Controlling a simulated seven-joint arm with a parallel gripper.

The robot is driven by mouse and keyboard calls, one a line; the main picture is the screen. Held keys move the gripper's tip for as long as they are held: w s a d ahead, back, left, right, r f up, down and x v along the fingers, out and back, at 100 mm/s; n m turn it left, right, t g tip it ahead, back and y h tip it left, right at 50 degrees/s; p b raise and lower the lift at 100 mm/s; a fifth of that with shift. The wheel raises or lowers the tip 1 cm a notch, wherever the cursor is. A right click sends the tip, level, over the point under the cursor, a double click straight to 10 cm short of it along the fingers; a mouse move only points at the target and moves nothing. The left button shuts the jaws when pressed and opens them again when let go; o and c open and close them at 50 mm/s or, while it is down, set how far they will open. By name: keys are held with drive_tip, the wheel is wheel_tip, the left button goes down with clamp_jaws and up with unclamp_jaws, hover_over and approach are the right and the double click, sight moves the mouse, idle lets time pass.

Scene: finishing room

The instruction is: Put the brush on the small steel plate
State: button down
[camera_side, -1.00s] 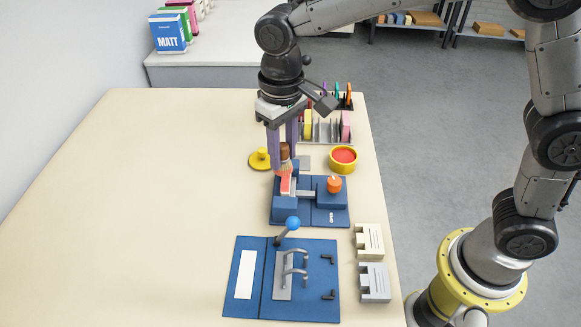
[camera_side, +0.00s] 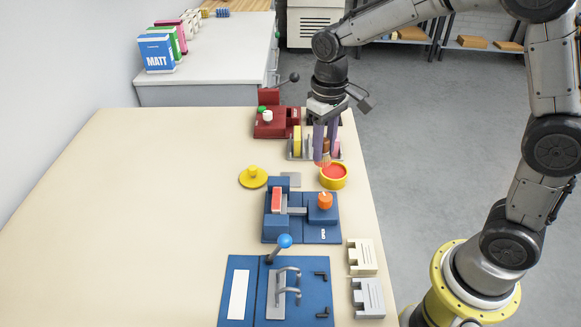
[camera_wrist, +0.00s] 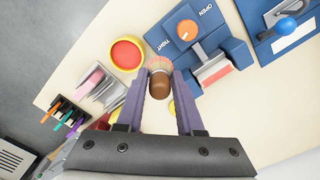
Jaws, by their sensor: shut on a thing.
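My gripper (camera_side: 325,152) is shut on the brush (camera_side: 323,162), which hangs bristles down between the two purple fingers. In the wrist view, my gripper (camera_wrist: 162,84) holds the brush's brown handle (camera_wrist: 159,86), with the pale reddish bristles beyond it. In the side view the bristles overlap the back left rim of the yellow pot; I cannot tell whether they touch it. The small steel plate (camera_side: 291,179) lies flat on the table, left of the pot. It looks bare where it shows. I cannot make it out in the wrist view.
The yellow pot (camera_side: 333,182) has a red inside. A yellow lid (camera_side: 253,178) lies left of the plate. A blue clamp fixture (camera_side: 275,222) stands in front, a rack (camera_side: 298,150) and a red device (camera_side: 272,125) behind. The table's left side is clear.

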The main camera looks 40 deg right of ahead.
drive_tip(key=w+f, duration=0.4)
drive_tip(key=w, duration=0.1)
drive_tip(key=w+a+f, duration=0.1)
drive_tip(key=w+f, duration=0.1)
drive_tip(key=w, duration=0.1)
drive_tip(key=shift+w+f, duration=0.1)
drive_tip(key=shift+f, duration=0.25)
drive_tip(key=shift+w+f, duration=0.5)
drive_tip(key=shift+f, duration=1.6)
drive_tip(key=shift+f, duration=0.1)
drive_tip(key=c, duration=0.5)
unclamp_jaws()
drive_tip(key=shift+c, duration=0.2)
